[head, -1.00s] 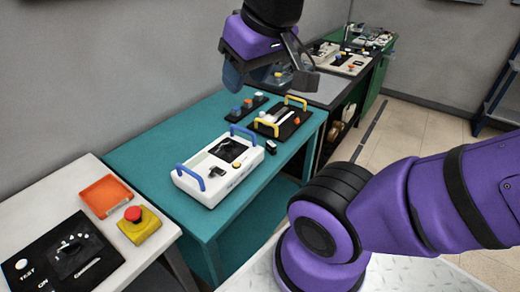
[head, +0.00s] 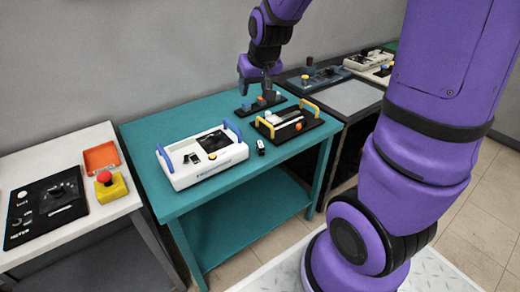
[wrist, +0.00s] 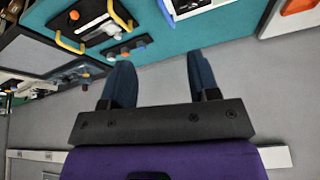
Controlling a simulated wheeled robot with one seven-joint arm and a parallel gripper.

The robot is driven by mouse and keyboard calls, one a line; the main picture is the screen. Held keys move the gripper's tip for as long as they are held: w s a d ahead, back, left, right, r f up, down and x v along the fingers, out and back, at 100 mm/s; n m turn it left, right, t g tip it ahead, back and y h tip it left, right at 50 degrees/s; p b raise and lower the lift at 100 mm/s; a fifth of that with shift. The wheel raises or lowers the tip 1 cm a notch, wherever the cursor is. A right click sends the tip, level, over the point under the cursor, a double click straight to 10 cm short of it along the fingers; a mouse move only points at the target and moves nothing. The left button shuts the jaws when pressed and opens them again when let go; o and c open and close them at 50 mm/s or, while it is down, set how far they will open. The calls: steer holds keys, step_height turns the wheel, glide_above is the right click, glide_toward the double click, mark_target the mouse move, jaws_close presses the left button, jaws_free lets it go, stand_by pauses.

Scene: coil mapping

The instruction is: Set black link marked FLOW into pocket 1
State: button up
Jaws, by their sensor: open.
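A small black piece with a white mark (head: 261,147) lies on the teal table, in front of the black board; I cannot read its marking, so I cannot confirm it says FLOW. Another small black piece (head: 191,158) sits on the white console (head: 205,173) with blue handles. Numbered pockets are too small to make out. My gripper (head: 266,90) is above the back of the teal table, near the knob strip. In the wrist view my gripper (wrist: 160,65) has its two blue fingers wide apart, with nothing between them.
The black board (head: 283,134) with yellow handles stands right of the console. The strip with coloured knobs (head: 261,104) lies behind it. On the left, a white table (head: 75,239) bears an orange tray (head: 101,157) and a red-topped yellow button (head: 107,187).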

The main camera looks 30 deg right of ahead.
steer(key=w+d+f+m, duration=0.1)
steer(key=w+d+f, duration=0.15)
steer(key=f, duration=0.35)
steer(key=w+d+f, duration=0.2)
steer(key=w+f, duration=0.1)
steer(key=f, duration=0.3)
steer(key=m+h, duration=0.1)
glide_toward(261, 144)
steer(key=shift+g, duration=0.3)
steer(key=shift+x, duration=5.25)
steer(key=shift+w+a, duration=0.1)
steer(key=shift+a, duration=0.1)
steer(key=shift+r, duration=0.1)
jaws_close()
